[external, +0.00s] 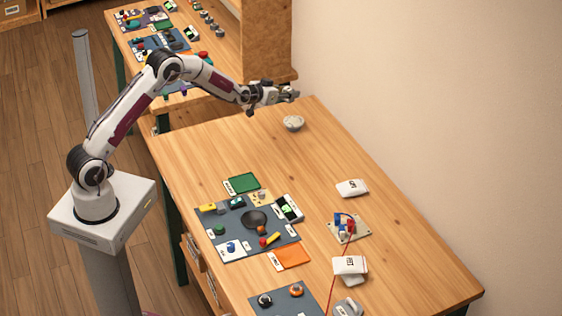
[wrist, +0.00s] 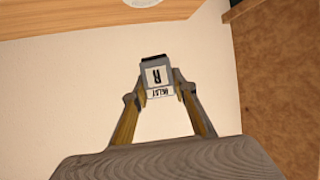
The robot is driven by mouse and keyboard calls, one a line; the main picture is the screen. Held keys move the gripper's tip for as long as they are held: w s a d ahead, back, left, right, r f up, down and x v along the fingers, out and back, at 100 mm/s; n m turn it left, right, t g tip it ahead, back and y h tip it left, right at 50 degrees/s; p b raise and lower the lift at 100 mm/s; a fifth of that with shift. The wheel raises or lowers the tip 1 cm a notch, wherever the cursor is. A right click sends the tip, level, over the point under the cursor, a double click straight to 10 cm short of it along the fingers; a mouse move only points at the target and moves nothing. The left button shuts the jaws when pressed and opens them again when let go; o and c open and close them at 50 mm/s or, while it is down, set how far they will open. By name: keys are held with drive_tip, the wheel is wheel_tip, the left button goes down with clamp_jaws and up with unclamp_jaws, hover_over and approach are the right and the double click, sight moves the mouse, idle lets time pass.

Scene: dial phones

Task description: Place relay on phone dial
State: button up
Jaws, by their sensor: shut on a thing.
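My gripper (external: 289,95) is stretched out over the far end of the near table, above table height. In the wrist view my gripper (wrist: 160,92) is shut on a small dark grey block with a white label marked R, which looks like the relay (wrist: 156,72). The fingers pinch it at its sides. A pale round object (external: 293,122), possibly the phone dial, sits on the table just below my gripper; I cannot tell for sure. A pale round thing (wrist: 141,3) also shows cut off at the top of the wrist view.
A dark mat (external: 224,253) with several small parts and a dark round dish (external: 255,219) lies mid-table. White labelled packets (external: 352,188), a wired board (external: 361,228) and an orange pad (external: 292,256) lie nearby. A wooden panel (external: 267,40) and a wall border the far end.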

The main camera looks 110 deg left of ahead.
drive_tip(key=shift+s+a+r+n+g, duration=0.15)
drive_tip(key=shift+s+a+n+g, duration=0.2)
drive_tip(key=shift+a, duration=0.2)
drive_tip(key=shift+s+f, duration=0.2)
hover_over(286, 123)
drive_tip(key=shift+a+f, duration=0.15)
drive_tip(key=shift+f, duration=3)
drive_tip(key=shift+f, duration=1.85)
drive_tip(key=shift+f, duration=0.15)
